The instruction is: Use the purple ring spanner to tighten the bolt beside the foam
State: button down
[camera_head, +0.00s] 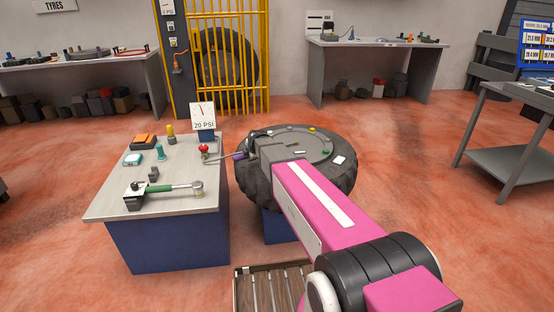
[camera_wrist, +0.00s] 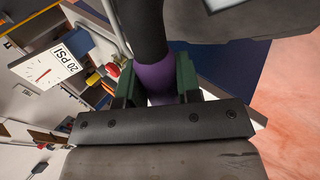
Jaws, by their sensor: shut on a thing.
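My gripper (camera_wrist: 157,80) is shut on the purple ring spanner, whose purple handle (camera_wrist: 154,76) runs between the green fingers in the wrist view. A dark part continues upward past the fingers. In the head view a bit of the purple spanner (camera_head: 239,155) shows at the left edge of the tyre, between it and the bench. A thin grey piece extends left from it towards a red-topped part (camera_head: 204,149) on the bench. My arm hides most of the gripper there. I cannot make out the spanner's ring end, the bolt or the foam for certain.
Open red floor (camera_head: 400,150) lies right.

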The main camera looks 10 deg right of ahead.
jog(key=shift+w+a+m+h, duration=0.2)
jog(key=shift+w+m+h, duration=0.6)
jog(key=shift+w+m, duration=0.6)
dwell(1.0)
jog(key=shift+w+m+h, duration=0.8)
jog(key=shift+w, duration=0.65)
dwell(0.6)
jog(key=shift+s+n+y, duration=0.4)
jog(key=shift+s+n, duration=0.1)
jog(key=shift+s, duration=0.25)
dwell(0.4)
jog(key=c, duration=1.5)
grip_release()
grip_shut()
jog(key=shift+c, duration=1.1)
grip_release()
grip_shut()
jog(key=shift+s, duration=0.25)
